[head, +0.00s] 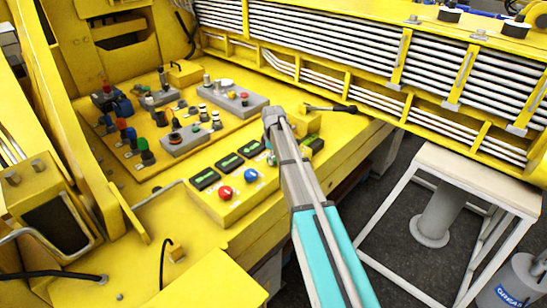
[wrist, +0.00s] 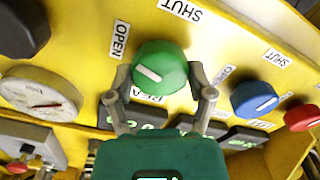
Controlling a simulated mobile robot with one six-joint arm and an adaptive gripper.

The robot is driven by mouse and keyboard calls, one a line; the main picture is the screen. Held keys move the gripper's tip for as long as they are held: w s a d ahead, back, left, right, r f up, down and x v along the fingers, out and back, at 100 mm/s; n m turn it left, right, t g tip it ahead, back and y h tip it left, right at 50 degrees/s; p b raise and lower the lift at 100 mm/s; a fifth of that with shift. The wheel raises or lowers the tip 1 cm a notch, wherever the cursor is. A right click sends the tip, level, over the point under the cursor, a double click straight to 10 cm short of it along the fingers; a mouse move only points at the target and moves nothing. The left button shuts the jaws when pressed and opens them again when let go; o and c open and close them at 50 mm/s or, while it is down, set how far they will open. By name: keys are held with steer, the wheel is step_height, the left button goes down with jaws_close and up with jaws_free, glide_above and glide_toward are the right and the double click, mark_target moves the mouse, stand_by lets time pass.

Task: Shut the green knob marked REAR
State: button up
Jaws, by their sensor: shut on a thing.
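The green knob (wrist: 160,68) is in the middle of the wrist view on a yellow panel. Its white pointer line slants from upper left to lower right, the upper end towards the OPEN label (wrist: 119,40). A SHUT label (wrist: 182,9) is above it to the right. A label below the knob reads "REA", the rest hidden. My gripper (wrist: 160,84) is shut on the knob, one finger on each side. In the head view my arm covers the green knob and my gripper's fingers.
A blue knob (wrist: 254,98) and a red knob (wrist: 301,115) stand to the right of the gripper. A round gauge (wrist: 40,95) and a black knob (wrist: 24,28) are on the left. Dark display panels (head: 228,162) line the knob row. A deck of switches (head: 184,138) lies further left.

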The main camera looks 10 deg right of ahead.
steer(key=m, duration=0.7)
steer(key=shift+w, duration=0.1)
steer(key=m, duration=0.7)
stand_by(0.3)
steer(key=o, duration=1.1)
steer(key=s+n, duration=0.1)
steer(key=s, duration=2.8)
steer(key=shift+s+d+n, duration=0.15)
steer(key=shift+n, duration=0.25)
